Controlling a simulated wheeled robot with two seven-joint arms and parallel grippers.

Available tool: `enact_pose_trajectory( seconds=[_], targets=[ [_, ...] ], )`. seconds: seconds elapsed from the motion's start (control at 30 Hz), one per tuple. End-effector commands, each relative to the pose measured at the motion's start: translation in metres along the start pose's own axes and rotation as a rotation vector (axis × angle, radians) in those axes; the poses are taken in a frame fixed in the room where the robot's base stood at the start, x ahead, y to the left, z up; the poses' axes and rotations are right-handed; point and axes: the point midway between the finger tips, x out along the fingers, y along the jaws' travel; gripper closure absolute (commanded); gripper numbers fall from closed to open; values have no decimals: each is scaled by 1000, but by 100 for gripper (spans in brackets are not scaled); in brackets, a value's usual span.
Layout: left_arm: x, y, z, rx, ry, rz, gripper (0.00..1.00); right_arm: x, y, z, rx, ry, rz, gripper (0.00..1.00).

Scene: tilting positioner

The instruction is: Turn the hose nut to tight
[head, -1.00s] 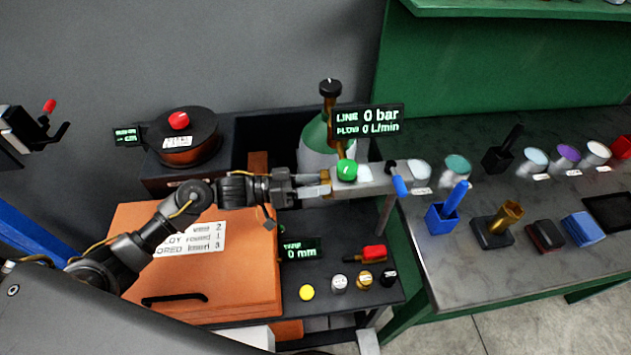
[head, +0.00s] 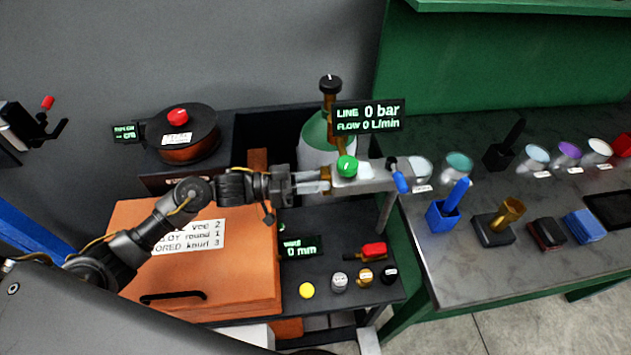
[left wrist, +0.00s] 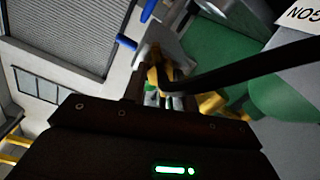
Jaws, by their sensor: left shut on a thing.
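The hose nut (head: 325,174) is a small brass piece at the left end of a grey metal block, below the green gas bottle. My left gripper (head: 322,182) reaches in from the left, and its fingers are shut on the nut and hide part of it. In the left wrist view the brass nut (left wrist: 155,77) shows between the fingers, with a black hose or cable passing beside it. How tight the nut is cannot be told. My right gripper is not in view.
A green knob (head: 347,166) sits on top of the block, and a blue-handled lever (head: 401,182) is at its right. The display (head: 368,116) behind reads 0 bar and 0 L/min. An orange cabinet (head: 245,285) lies below my left arm. A bench with cups (head: 459,163) is at right.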

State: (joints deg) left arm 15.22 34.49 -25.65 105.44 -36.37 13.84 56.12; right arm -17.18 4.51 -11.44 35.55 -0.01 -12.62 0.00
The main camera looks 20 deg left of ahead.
Motion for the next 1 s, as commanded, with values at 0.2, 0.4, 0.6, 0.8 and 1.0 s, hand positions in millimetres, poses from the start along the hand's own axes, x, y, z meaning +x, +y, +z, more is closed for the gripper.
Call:
enact_pose_trajectory(
  seconds=[0.2, 0.4, 0.6, 0.8, 1.0],
  targets=[
    [0, 0, 3, 189, -1, 1, 94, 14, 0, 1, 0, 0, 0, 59],
    [0, -1, 3, 370, -1, 0, 94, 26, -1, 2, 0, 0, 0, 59],
    [0, 0, 3, 523, -1, 1, 94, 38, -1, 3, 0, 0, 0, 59],
    [0, 0, 2, 636, -1, 0, 94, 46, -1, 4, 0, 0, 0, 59],
    [0, 1, 2, 701, -1, 0, 94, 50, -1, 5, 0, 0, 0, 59]
  ],
)
